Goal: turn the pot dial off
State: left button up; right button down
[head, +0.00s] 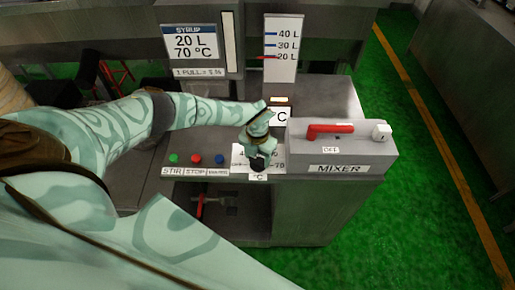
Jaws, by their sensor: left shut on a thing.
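The pot dial (257,165) is a small dark knob on the front right of the grey control panel, above a "°C" label. A white scale plate (238,155) with partly covered markings, including "70", lies around it. My left gripper (259,154) reaches down from above and is shut on the dial. The gripper covers most of the dial, so its pointer and exact setting are hidden. My right gripper is out of view.
Green, red and blue buttons (196,159) sit left of the dial. A mixer box (340,155) with a red lever (330,129) stands close on the right. A syrup sign (190,42) and level gauge (285,50) rise behind. A red-handled valve (200,205) is below.

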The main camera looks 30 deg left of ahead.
pick_arm(q)
jog(key=n+p, duration=0.2)
jog(key=n, duration=0.3)
jog(key=shift+r+n+p, duration=0.1)
jog(key=shift+n+p, duration=0.25)
jog(key=shift+n, duration=0.05)
dwell(0.4)
jog(key=o, duration=1)
notch_tip(320, 180, up, 7)
jog(key=shift+r+p, duration=0.2)
jog(key=shift+p, duration=1)
notch_tip(320, 180, up, 9)
send_over(258, 158)
jog(key=shift+s+f, duration=0.1)
jog(key=shift+s, duration=0.1)
